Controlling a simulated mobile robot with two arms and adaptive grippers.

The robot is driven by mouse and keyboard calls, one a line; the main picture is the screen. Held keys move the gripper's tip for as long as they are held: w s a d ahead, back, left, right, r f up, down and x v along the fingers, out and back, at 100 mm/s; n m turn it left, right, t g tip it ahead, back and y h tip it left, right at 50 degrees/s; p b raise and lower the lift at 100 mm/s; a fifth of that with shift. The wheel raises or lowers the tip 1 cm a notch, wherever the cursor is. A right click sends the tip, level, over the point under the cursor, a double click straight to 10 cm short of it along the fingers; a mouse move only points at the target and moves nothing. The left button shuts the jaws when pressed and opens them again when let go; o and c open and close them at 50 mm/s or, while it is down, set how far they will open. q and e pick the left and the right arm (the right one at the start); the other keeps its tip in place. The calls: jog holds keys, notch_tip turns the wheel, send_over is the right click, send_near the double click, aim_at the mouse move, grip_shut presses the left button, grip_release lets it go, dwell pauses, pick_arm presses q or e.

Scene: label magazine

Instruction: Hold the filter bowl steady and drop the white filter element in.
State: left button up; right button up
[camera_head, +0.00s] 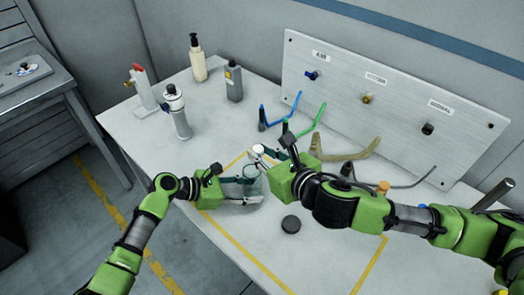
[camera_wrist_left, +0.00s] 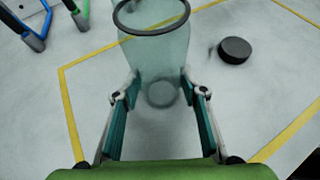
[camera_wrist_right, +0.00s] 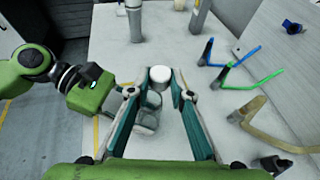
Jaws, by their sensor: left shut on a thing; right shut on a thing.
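The filter bowl (camera_wrist_left: 155,48) is clear with a dark rim and stands between the fingers of my left gripper (camera_wrist_left: 160,90), which is shut on it. In the head view my left gripper (camera_head: 243,181) is low over the table, and my right gripper partly covers the bowl. The white filter element (camera_wrist_right: 160,76) is a short white cylinder. My right gripper (camera_wrist_right: 161,88) is shut on it and holds it near the bowl (camera_wrist_right: 147,118). I cannot tell exactly how it lines up with the bowl's mouth.
A black disc (camera_head: 291,224) lies on the table inside a yellow outline. Blue, green and tan hoses (camera_head: 305,125) lie before an upright panel (camera_head: 400,100) at the back. Several bottles and canisters (camera_head: 178,110) stand at the left.

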jog(key=o, duration=0.9)
jog(key=shift+c, duration=0.2)
jog(key=v, duration=0.7)
jog(key=shift+s+d, duration=0.15)
jog(key=shift+s, duration=0.05)
jog(key=shift+r, duration=0.1)
